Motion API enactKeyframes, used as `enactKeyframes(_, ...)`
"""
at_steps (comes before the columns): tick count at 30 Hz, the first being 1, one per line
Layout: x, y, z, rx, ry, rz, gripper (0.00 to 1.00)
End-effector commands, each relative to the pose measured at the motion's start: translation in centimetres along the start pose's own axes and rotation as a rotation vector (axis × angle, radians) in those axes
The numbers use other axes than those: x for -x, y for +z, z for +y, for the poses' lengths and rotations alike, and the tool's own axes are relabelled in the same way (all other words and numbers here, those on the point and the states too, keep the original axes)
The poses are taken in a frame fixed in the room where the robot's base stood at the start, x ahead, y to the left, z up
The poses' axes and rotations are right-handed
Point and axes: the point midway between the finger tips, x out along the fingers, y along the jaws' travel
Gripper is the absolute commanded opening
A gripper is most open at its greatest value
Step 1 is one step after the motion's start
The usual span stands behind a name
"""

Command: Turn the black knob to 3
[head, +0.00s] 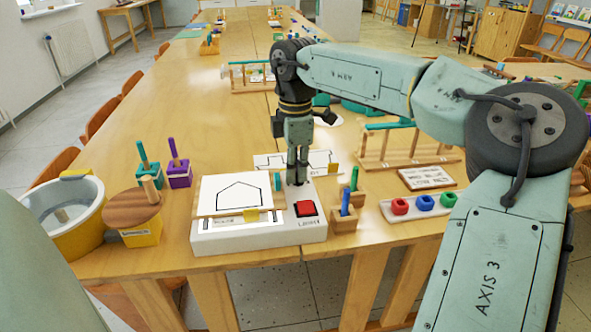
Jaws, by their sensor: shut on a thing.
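A white box (258,238) stands near the front edge of the wooden table. My gripper (298,176) points straight down at the back right of the box, behind the red button. It is shut on the black knob, which the fingers mostly hide. The knob's pointer and the scale numbers cannot be read from here.
Wooden blocks with blue and green pegs (346,212) are close on the right, beside a tray with coloured rings (420,206).

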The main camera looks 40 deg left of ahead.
Motion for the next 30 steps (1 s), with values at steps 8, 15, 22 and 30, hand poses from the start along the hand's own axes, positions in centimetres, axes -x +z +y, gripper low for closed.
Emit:
enactKeyframes(8, 0.04, 0.04, 0.08, -0.083, 0.001, -0.001, 0.0)
enactKeyframes(15, 0.04, 0.04, 0.1, -0.099, 0.001, -0.001, 0.0)
enactKeyframes(22, 0.04, 0.05, 0.1, -0.099, 0.001, -0.001, 0.0)
enactKeyframes(30, 0.03, 0.04, 0.08, -0.097, 0.001, 0.0, 0.25)
